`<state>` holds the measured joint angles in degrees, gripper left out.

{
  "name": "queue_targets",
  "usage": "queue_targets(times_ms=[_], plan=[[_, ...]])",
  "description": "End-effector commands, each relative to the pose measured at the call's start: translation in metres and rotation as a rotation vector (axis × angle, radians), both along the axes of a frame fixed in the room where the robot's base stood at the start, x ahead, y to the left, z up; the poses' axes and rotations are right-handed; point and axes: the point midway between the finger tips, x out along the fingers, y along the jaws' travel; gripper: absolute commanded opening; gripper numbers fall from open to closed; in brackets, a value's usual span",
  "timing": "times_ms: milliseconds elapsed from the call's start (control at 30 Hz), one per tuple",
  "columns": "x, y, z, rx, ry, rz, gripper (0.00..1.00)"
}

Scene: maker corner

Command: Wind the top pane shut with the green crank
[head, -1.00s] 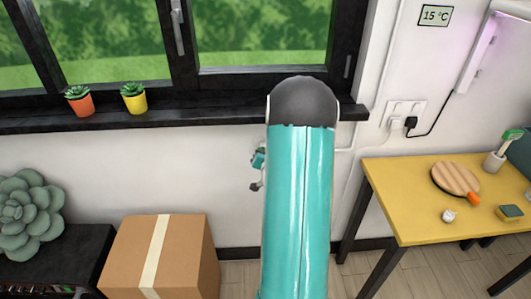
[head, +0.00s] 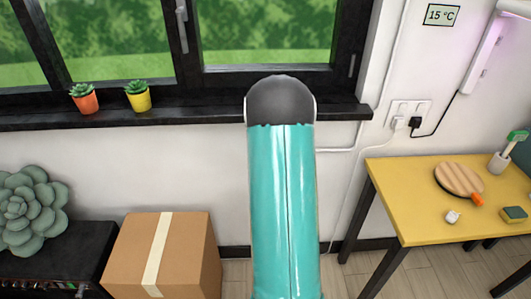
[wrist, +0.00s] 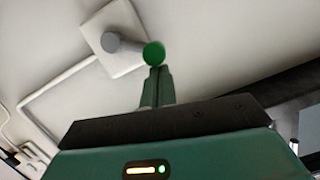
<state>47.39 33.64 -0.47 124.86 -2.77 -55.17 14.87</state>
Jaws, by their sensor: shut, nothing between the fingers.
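The crank shows in the wrist view as a green round knob (wrist: 154,53) beside a grey hub (wrist: 111,42) on a white wall plate (wrist: 124,66). My gripper (wrist: 156,70) is shut and empty, its fingertips right below the knob in the picture. I cannot tell whether they touch it. In the head view my own arm hides both the crank and my gripper. The dark-framed window (head: 184,60) is only partly in view; its top pane is not in the picture.
A dark sill (head: 200,113) carries an orange-potted plant (head: 86,102) and a yellow-potted plant (head: 138,100). Below stands a cardboard box (head: 185,255). A yellow table (head: 410,210) stands at the right. A white conduit (wrist: 58,88) runs along the wall from the plate.

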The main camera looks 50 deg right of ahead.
Motion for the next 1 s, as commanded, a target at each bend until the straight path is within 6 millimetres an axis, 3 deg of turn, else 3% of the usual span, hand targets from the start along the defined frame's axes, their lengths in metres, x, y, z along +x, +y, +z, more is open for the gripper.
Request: queue_targets(times_ms=[400, 1000], plan=[[0.018, 0.017, -0.025, -0.255, 0.295, 0.006, 0.00], [0.026, 0.024, -0.069, -0.632, 0.724, 0.004, 0.00]])
